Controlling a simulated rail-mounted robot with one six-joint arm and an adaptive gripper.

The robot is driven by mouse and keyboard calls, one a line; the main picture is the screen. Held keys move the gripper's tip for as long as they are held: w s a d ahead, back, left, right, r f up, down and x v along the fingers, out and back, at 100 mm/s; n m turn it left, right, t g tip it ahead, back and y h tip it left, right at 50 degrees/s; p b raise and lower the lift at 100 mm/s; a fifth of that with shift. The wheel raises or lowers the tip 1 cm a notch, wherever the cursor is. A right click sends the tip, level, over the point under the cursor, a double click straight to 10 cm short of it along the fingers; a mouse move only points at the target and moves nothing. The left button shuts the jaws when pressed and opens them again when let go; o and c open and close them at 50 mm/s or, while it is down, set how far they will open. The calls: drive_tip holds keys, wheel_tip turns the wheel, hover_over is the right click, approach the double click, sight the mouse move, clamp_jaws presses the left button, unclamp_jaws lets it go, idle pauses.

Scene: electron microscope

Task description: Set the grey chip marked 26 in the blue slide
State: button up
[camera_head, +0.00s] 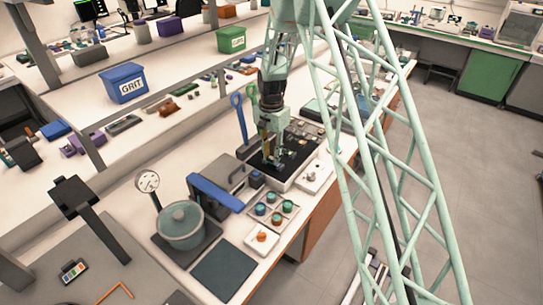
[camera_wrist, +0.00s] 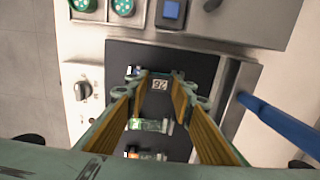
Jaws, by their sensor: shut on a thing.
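My gripper (camera_wrist: 162,92) is shut on the grey chip (camera_wrist: 160,85), which shows the number 26 between the fingertips in the wrist view. The chip is over a dark panel; I cannot tell whether it touches anything below. A small bluish piece, likely the blue slide (camera_wrist: 133,70), shows beside the left fingertip and is mostly hidden by the finger. A green slide (camera_wrist: 148,125) lies between the fingers, nearer the wrist. In the head view my gripper (camera_head: 272,160) is low over the black panel (camera_head: 297,150) on the bench; chip and slides are too small there to tell apart.
A white box with a knob (camera_wrist: 82,90) stands left of the panel in the wrist view, and a blue handle (camera_wrist: 275,120) lies to the right. An orange-marked slide (camera_wrist: 135,155) is partly hidden. Round coloured jars (camera_head: 275,210) sit nearby.

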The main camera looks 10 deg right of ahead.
drive_tip(key=shift+f, duration=0.2)
drive_tip(key=o, duration=0.9)
drive_tip(key=shift+r, duration=0.1)
wheel_tip(320, 180, up, 12)
drive_tip(key=shift+f, duration=0.1)
idle(0.5)
idle(0.8)
